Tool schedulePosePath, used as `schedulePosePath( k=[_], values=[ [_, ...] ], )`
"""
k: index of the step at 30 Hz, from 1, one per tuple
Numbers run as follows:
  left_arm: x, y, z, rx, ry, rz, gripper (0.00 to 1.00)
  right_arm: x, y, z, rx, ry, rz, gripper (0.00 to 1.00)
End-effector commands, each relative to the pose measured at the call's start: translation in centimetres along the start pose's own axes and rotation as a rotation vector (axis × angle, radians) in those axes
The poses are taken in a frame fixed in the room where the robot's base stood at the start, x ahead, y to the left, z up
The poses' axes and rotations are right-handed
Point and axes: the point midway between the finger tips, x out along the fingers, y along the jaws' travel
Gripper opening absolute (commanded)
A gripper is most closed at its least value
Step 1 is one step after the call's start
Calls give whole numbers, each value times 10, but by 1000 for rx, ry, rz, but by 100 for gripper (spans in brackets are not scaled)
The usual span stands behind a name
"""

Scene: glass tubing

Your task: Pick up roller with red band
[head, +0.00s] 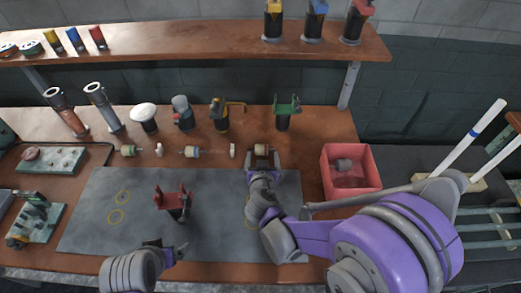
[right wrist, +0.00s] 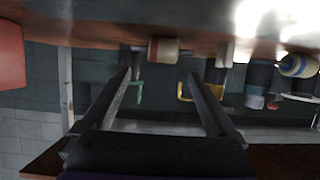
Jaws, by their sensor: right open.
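The roller with the red band (head: 262,150) lies at the back of the bench, just beyond the grey mat; it is small in the head view. In the right wrist view, which is upside down, this pale roller (right wrist: 163,50) with a red band lies in line with the gap between my fingers. My right gripper (head: 264,160) is open around or just in front of it, fingers on either side; it also shows in the right wrist view (right wrist: 160,73). My left gripper (head: 170,248) is over the front of the mat, apart from the roller; its jaw opening is unclear.
Other rollers (head: 190,151) (head: 128,150) lie to the left in the same row, with small white pieces between. Stands and tools (head: 283,112) stand behind. A red bin (head: 333,188) is at the right. A red bracket (head: 172,201) stands on the mat (head: 90,225).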

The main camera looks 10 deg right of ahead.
Motion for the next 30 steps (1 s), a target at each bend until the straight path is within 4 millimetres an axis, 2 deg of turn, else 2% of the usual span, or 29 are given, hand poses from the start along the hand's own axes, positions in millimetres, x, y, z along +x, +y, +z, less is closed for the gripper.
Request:
schedulePosePath(
  k=[11, 20, 30],
  values=[
    [-3, 0, -3, 0, 3, 0, 100, 47, -2, -1, 1, 0, 1, 92],
    [-3, 0, -3, 0, 2, 0, 100, 52, -2, -1, 1, 0, 0, 92],
    [-3, 0, -3, 0, 3, 0, 100, 51, -3, -1, 1, 0, 0, 31]
  ],
)
